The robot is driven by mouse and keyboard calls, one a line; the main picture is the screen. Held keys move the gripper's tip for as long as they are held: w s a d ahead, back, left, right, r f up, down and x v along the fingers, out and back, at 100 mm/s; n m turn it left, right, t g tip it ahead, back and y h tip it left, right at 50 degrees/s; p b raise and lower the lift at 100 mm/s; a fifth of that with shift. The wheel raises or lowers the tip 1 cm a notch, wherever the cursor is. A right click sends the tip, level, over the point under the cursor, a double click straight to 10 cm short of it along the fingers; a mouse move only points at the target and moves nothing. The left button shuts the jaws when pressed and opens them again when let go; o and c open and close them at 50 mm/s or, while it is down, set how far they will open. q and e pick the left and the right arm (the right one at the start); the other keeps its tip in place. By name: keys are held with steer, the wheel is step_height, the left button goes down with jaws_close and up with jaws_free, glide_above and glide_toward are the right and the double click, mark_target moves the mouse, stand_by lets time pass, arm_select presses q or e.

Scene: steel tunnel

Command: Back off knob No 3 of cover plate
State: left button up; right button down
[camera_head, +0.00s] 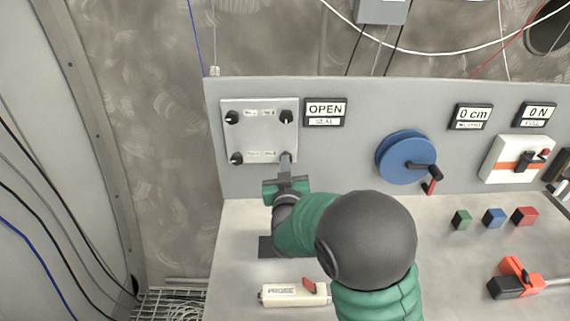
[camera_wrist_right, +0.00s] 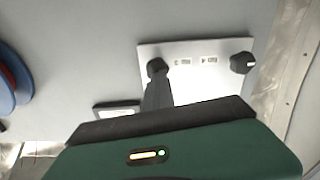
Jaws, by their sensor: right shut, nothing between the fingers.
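The pale cover plate (camera_head: 260,138) is mounted upright on the grey panel in the head view. It has a dark knob near each corner: upper left (camera_head: 232,117), upper right (camera_head: 286,117), lower left (camera_head: 236,158) and lower right. Its small labels are too blurred to read which knob is No 3. My right gripper (camera_head: 286,160) is shut and empty, its fingertips at the lower right knob and partly hiding it. The wrist view, turned upside down, shows that knob (camera_wrist_right: 157,66) at the finger ends; contact is unclear. The lower left knob (camera_wrist_right: 242,62) stands clear. My left gripper is out of view.
An OPEN sign (camera_head: 325,112) is right of the plate. A blue wheel with a crank (camera_head: 402,158) and a white switch box (camera_head: 517,158) are farther right. A probe (camera_head: 293,295) lies on the bench below my right arm. Coloured blocks (camera_head: 493,217) stand at right.

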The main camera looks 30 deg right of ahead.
steer(key=shift+d, duration=0.3)
stand_by(0.4)
steer(key=c, duration=2.2)
jaws_free()
